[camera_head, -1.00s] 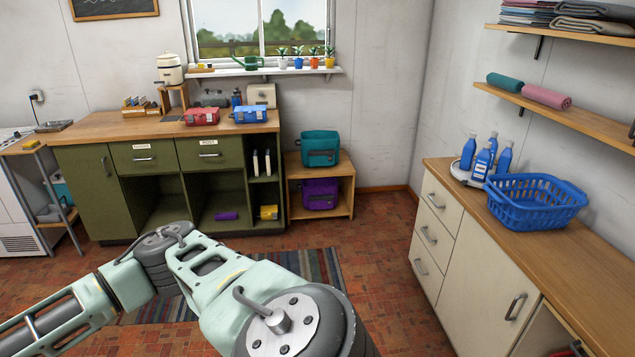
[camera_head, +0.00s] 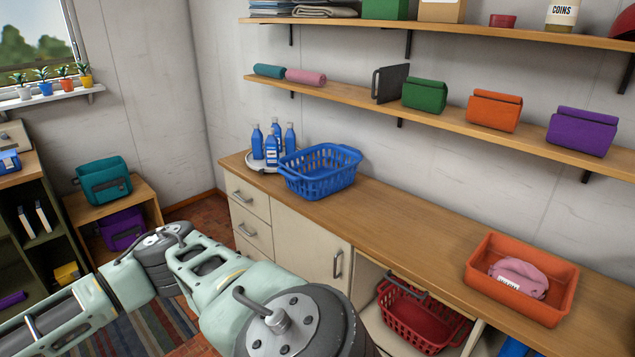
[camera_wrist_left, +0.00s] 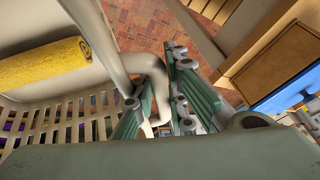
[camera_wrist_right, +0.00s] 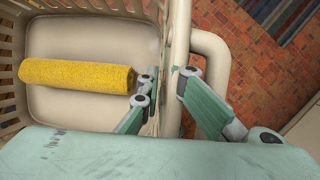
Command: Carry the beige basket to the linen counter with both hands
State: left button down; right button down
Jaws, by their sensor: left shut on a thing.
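The beige basket (camera_wrist_right: 85,100) shows only in the wrist views; in the head view I cannot see it. A yellow rolled towel (camera_wrist_right: 75,75) lies inside it and also shows in the left wrist view (camera_wrist_left: 45,62). My left gripper (camera_wrist_left: 158,85) is shut on the basket's beige handle. My right gripper (camera_wrist_right: 165,80) has its fingers on either side of the rim and handle at its end and is shut on it. The linen counter cannot be told for sure; a wooden-topped counter (camera_head: 400,230) runs along the right wall.
On that counter stand a blue basket (camera_head: 320,172), blue bottles (camera_head: 272,148) on a round tray, and an orange tub (camera_head: 545,300) with a pink cloth. The countertop between the blue basket and the tub is clear. A red basket (camera_head: 415,315) sits in the open bay below.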

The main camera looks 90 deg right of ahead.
aim_at(419, 234)
jog(key=z, duration=3.75)
jog(key=j+z, duration=0.2)
jog(key=j, duration=0.4)
jog(key=k+j+z, duration=0.2)
jog(key=j, duration=0.35)
jog(key=i+j, duration=0.5)
jog(key=j, duration=0.2)
jog(key=i, duration=1)
